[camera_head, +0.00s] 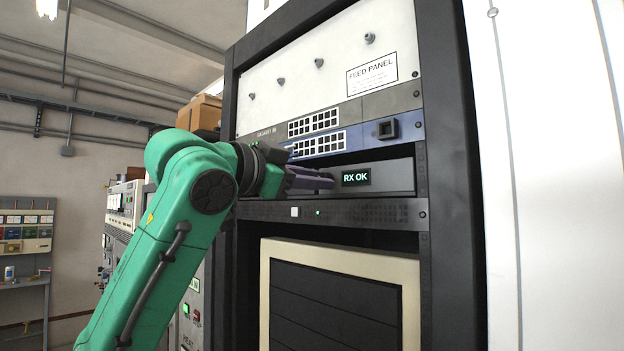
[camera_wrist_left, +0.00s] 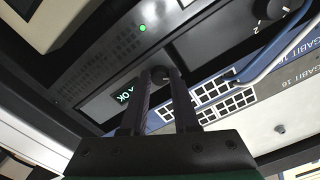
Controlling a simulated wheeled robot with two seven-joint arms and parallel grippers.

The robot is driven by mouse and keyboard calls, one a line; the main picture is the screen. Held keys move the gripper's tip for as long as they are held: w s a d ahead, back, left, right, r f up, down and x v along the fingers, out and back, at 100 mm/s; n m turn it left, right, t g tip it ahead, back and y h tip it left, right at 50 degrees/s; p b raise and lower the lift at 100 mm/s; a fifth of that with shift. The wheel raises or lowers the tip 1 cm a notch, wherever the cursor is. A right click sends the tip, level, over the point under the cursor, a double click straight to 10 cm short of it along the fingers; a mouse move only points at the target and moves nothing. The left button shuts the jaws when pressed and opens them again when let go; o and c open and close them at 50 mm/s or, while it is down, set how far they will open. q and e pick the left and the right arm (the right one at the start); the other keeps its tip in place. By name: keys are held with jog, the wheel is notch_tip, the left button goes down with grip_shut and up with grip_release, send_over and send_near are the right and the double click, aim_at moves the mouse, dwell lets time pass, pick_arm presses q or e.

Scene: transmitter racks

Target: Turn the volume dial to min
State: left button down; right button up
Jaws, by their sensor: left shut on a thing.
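My left gripper (camera_head: 328,180) reaches the dark unit just left of the green "RX OK" display (camera_head: 356,177). In the left wrist view, the gripper (camera_wrist_left: 162,76) is shut on a small dark round knob (camera_wrist_left: 160,74), between its fingertips and beside the display (camera_wrist_left: 125,96). The fingers hide most of this knob, so no pointer or label on it can be read. A larger black dial (camera_wrist_left: 271,9) with a white mark and a "2" beside it shows at the top right of the wrist view. I cannot tell from any label which is the volume dial. My right gripper is not in view.
A blue switch panel (camera_head: 395,128) with a handle sits just above the unit, and a grey panel with a green light (camera_head: 318,212) just below. The white feed panel (camera_head: 300,80) with several small knobs is higher up. The black rack post (camera_head: 455,200) stands at right.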

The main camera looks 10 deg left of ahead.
pick_arm(q)
jog(key=shift+s+a+r, duration=0.1)
jog(key=shift+s+r, duration=0.05)
jog(key=shift+r, duration=0.25)
jog(key=c, duration=0.9)
grip_release()
jog(key=shift+c, duration=0.2)
jog(key=shift+d+f, duration=0.15)
jog(key=shift+d, duration=0.05)
jog(key=b+v, duration=0.6)
jog(key=v, duration=0.8)
jog(key=shift+a, duration=0.15)
jog(key=shift+s+f, duration=0.1)
